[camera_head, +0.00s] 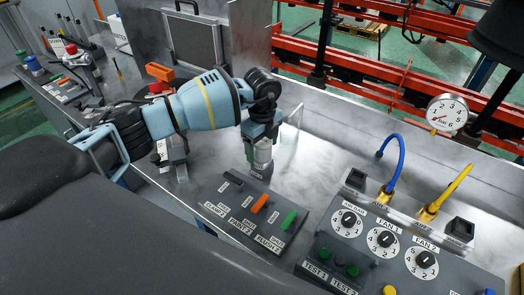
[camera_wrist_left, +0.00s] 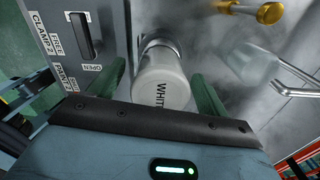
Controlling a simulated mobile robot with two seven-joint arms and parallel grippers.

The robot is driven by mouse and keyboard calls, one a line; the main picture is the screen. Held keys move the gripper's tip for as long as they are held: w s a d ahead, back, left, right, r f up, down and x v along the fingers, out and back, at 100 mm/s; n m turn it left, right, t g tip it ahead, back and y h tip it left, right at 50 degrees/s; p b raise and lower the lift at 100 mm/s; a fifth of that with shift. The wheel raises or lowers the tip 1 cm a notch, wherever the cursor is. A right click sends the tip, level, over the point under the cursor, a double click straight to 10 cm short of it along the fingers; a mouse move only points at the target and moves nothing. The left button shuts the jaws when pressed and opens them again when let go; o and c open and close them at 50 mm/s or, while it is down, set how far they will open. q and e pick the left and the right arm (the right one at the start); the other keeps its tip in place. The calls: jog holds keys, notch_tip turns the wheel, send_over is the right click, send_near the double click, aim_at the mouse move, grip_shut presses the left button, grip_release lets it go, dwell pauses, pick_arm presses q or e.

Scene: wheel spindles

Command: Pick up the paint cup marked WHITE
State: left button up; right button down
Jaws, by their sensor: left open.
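The paint cup marked WHITE (camera_wrist_left: 162,82) is a pale cylinder with dark lettering, in the left wrist view just ahead of my left gripper (camera_wrist_left: 165,92). The gripper's green fingers stand open, one on each side of the cup; I cannot tell whether either touches it. In the head view my left gripper (camera_head: 262,135) reaches over the steel bench from the left, with a grey cup shape (camera_head: 262,156) under it, partly hidden. A metal cylinder (camera_wrist_left: 158,42) shows beyond the cup in the wrist view. My right gripper is not in view.
A dark switch panel (camera_head: 245,215) with orange and green levers lies in front of the cup. A fan-dial panel (camera_head: 385,255), blue hose (camera_head: 398,155), yellow hose (camera_head: 447,190) and gauge (camera_head: 447,113) are on the right. A clear bent-handled piece (camera_wrist_left: 252,62) is close by the gripper.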

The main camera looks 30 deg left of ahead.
pick_arm(q)
jog(key=shift+f, duration=0.3)
jog(key=shift+c, duration=0.4)
jog(key=c, duration=1.2)
jog(key=shift+r, duration=5.05)
